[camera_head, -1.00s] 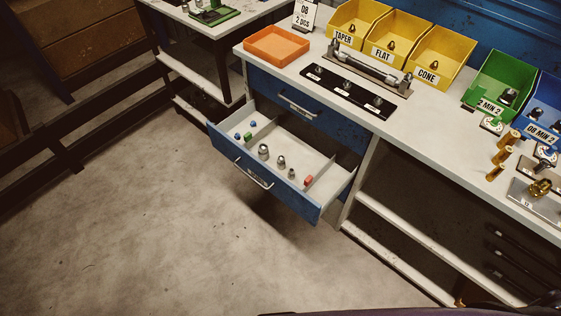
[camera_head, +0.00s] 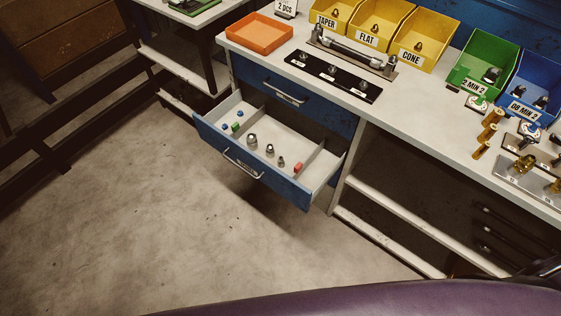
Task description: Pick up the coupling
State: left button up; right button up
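I cannot tell which part is the coupling. Three grey metal fittings stand upright in the middle section of the open blue drawer (camera_head: 215,132): a larger fitting (camera_head: 252,141), a middle fitting (camera_head: 270,151) and a small fitting (camera_head: 281,162). More small metal fittings sit in the yellow TAPER bin (camera_head: 323,20), FLAT bin (camera_head: 367,40) and CONE bin (camera_head: 411,57), in the green bin (camera_head: 469,86) and in the blue bin (camera_head: 519,108). Neither of my grippers shows.
The drawer juts out from the workbench (camera_head: 420,130); its side sections hold small blue, green and red pieces. An orange tray (camera_head: 259,46), a black strip (camera_head: 333,76) with small parts and brass pieces (camera_head: 487,133) lie on the bench. The floor in front is clear.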

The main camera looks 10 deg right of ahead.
aim_at(251, 141)
jog(key=z, duration=0.65)
jog(key=j+z, duration=0.4)
jog(key=i+j+z, duration=0.1)
jog(key=j+z, duration=0.7)
